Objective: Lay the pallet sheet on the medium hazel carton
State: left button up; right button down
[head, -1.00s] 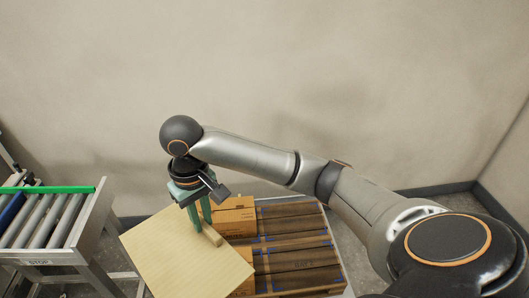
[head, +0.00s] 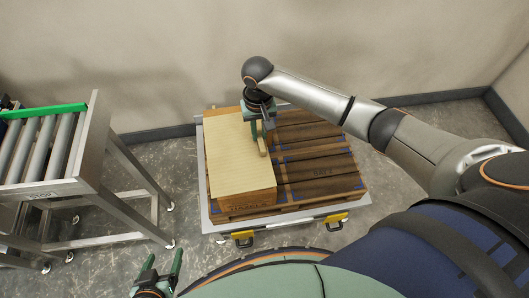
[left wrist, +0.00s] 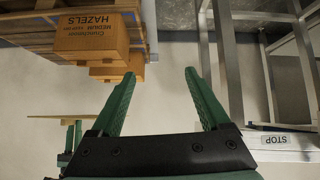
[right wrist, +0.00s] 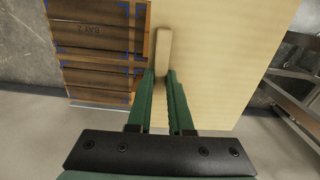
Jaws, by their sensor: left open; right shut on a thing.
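The pallet sheet (head: 232,150) is a thin pale-yellow board with a wooden grip bar (head: 262,147). My right gripper (head: 261,133) is shut on that bar; the right wrist view shows the fingers around it (right wrist: 162,50). The medium hazel carton (head: 247,199) is brown and shows below the sheet's near edge, its top hidden. The upside-down left wrist view shows its "HAZELS MEDIUM" face (left wrist: 92,38), with the sheet (left wrist: 50,117) edge-on and apart from it, held above. My left gripper (head: 160,272) is open and empty, left of the pallet.
The carton stands on a wooden pallet (head: 320,184) with bay marks, on a grey base with yellow-black parts (head: 243,238). Another carton (left wrist: 118,68) shows beside it. A roller conveyor (head: 50,145) stands at left. A wall is behind; floor lies between conveyor and pallet.

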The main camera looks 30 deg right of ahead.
jog(key=shift+m, duration=0.3)
jog(key=f+b, duration=0.2)
jog(key=f, duration=0.2)
jog(key=f+b, duration=0.2)
jog(key=f, duration=0.3)
jog(key=d+f+b, duration=0.1)
jog(key=f+b, duration=0.2)
jog(key=f, duration=0.1)
jog(key=shift+s+f, duration=0.15)
jog(key=shift+s, duration=0.05)
jog(key=shift+f+b, duration=0.8)
jog(key=shift+b, duration=0.3)
pick_arm(q)
notch_tip(320, 180, down, 8)
jog(key=d+b, duration=0.1)
jog(key=b, duration=0.1)
jog(key=shift+w+f, duration=0.2)
jog(key=shift+f, duration=0.05)
pick_arm(e)
jog(key=shift+f, duration=0.7)
pick_arm(q)
jog(key=shift+a, duration=0.1)
pick_arm(e)
jog(key=c, duration=0.7)
grip_release()
jog(key=shift+c, duration=0.2)
pick_arm(q)
jog(key=shift+w+r, duration=0.15)
jog(key=shift+w, duration=0.05)
